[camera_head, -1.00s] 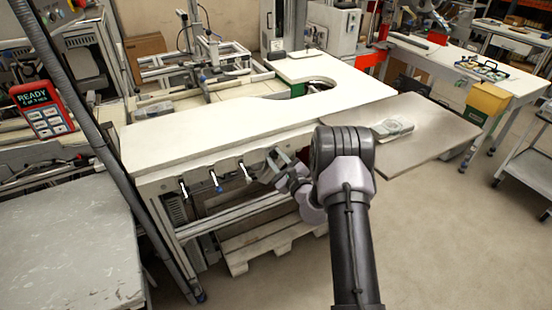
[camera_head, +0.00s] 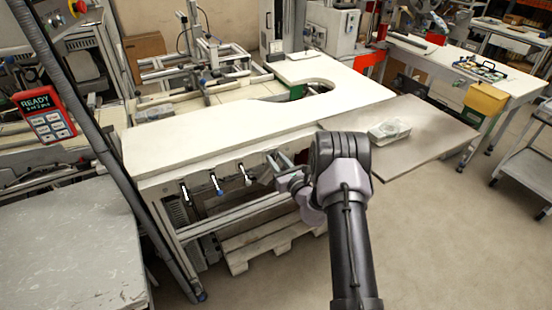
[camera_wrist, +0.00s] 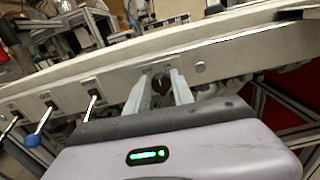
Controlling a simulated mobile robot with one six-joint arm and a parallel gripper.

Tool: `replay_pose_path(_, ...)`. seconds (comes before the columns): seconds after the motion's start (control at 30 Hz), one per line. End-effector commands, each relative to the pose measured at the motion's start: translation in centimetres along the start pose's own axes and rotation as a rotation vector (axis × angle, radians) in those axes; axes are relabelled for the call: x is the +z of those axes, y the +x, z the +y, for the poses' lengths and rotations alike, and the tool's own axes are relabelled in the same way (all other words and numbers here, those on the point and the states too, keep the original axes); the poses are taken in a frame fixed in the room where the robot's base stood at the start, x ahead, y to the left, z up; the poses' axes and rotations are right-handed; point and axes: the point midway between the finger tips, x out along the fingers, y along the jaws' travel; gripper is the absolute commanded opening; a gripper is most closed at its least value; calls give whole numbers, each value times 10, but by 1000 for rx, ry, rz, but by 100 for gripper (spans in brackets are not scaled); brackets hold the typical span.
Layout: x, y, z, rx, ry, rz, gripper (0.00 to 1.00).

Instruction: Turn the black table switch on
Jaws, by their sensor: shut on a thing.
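A row of switches is set along the front edge of the white table (camera_head: 230,125). To the left, a blue-tipped lever (camera_wrist: 40,131) and a white-tipped lever (camera_wrist: 93,102) stick out of the panel.
A red panel reading READY (camera_head: 45,113) stands at the left; its smaller text is unclear. A pale bench (camera_head: 65,245) is at lower left. A wooden pallet (camera_head: 262,240) lies under the table. The floor at lower right is clear.

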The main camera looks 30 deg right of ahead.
Motion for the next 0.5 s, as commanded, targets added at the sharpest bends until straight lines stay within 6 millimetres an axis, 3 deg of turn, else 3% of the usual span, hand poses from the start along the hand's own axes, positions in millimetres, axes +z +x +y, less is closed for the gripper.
replay_pose_path(0.5, 0, 0, -4, -1, 422, 2, 0)
